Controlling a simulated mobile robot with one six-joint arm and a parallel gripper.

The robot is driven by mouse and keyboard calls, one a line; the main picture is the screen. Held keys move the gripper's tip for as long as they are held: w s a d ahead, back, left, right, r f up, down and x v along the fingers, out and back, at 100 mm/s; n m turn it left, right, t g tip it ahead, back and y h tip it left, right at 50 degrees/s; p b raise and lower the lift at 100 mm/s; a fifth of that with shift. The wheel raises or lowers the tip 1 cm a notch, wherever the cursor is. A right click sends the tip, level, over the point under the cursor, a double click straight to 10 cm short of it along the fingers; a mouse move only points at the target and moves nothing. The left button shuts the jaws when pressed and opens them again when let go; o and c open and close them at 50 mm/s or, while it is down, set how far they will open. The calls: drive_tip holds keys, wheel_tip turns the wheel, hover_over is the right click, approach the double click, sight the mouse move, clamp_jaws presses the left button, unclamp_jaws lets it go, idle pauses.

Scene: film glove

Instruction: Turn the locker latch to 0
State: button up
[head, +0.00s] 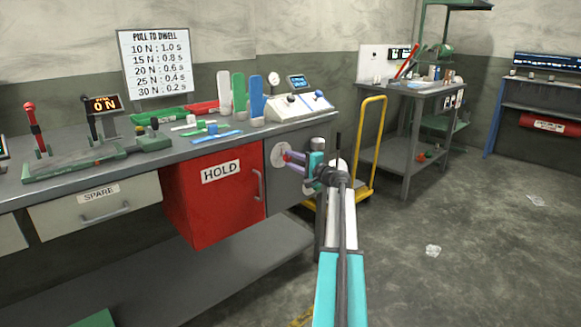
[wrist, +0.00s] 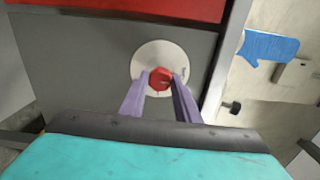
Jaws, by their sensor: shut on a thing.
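The locker latch is a red knob (wrist: 159,79) on a round pale dial plate (wrist: 147,55), set on a grey panel. In the head view the dial plate (head: 281,154) is on the grey locker door right of the red HOLD drawer. My gripper (head: 287,158) reaches it from the right, and its purple fingers are shut on the knob. In the wrist view the fingers of my gripper (wrist: 161,82) stand at both sides of the knob. The markings on the dial are too small to read, so the knob's setting cannot be told.
The bench top (head: 100,170) above carries a control box (head: 292,106), coloured strips and a lever fixture. A yellow cart rail (head: 370,150) stands close behind my arm. The floor at right is mostly clear.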

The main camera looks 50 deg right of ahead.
drive_tip(key=shift+w+r+n, duration=0.1)
drive_tip(key=shift+n, duration=0.2)
drive_tip(key=o, duration=1)
drive_tip(key=shift+o, duration=0.2)
drive_tip(key=s+a+p, duration=0.1)
drive_tip(key=s+p, duration=0.1)
drive_tip(key=s, duration=1.2)
drive_tip(key=shift+w+a, duration=0.1)
drive_tip(key=shift+w, duration=0.05)
